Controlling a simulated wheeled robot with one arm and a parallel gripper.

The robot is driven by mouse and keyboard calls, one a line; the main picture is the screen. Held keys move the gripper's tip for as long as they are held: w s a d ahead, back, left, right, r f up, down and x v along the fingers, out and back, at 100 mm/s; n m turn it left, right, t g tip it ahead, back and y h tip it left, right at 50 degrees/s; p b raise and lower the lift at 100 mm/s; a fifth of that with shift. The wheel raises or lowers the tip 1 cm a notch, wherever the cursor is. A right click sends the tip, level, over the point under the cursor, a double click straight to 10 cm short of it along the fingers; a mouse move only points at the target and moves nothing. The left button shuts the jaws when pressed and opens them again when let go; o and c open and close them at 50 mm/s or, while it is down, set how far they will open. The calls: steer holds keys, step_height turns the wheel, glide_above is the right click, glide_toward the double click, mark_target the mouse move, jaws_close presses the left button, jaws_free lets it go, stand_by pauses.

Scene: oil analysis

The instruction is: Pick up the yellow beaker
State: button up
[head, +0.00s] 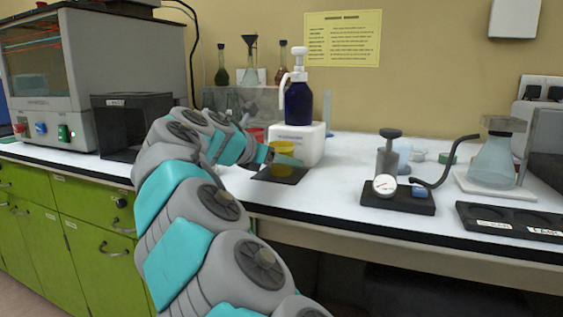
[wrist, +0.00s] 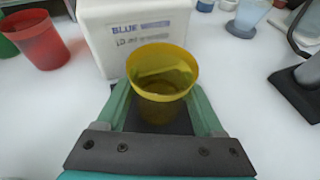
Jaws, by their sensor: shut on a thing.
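The yellow beaker (wrist: 162,78) stands upright between the two fingers of my gripper (wrist: 160,108) in the wrist view, with its open rim facing up. My gripper is shut on it, one green finger on each side. In the head view, the yellow beaker (head: 282,167) shows beside the end of my arm, above a black mat (head: 265,176). My gripper (head: 283,158) partly hides it there. I cannot tell whether the beaker touches the mat.
A white box labelled blue (wrist: 130,40) stands just behind the beaker, with a dark blue pump bottle (head: 298,100) on it. A red cup (wrist: 40,45) is to the left. A gauge device (head: 390,185) stands to the right on the white bench.

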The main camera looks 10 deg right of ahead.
mark_target(282, 144)
steer(key=shift+c, duration=0.8)
steer(key=shift+r, duration=0.1)
steer(key=shift+r, duration=1.5)
steer(key=shift+s+a+r, duration=0.15)
steer(key=shift+r, duration=0.05)
steer(key=shift+s+a+r, duration=0.25)
steer(key=shift+s+a, duration=1.15)
steer(key=shift+s, duration=0.75)
steer(key=shift+s+a+r, duration=0.2)
steer(key=shift+s+a, duration=1.25)
steer(key=shift+s, duration=0.65)
steer(key=shift+s+a+r, duration=0.25)
steer(key=shift+s+a, duration=1.15)
steer(key=shift+s, duration=0.75)
steer(key=shift+s+a, duration=0.1)
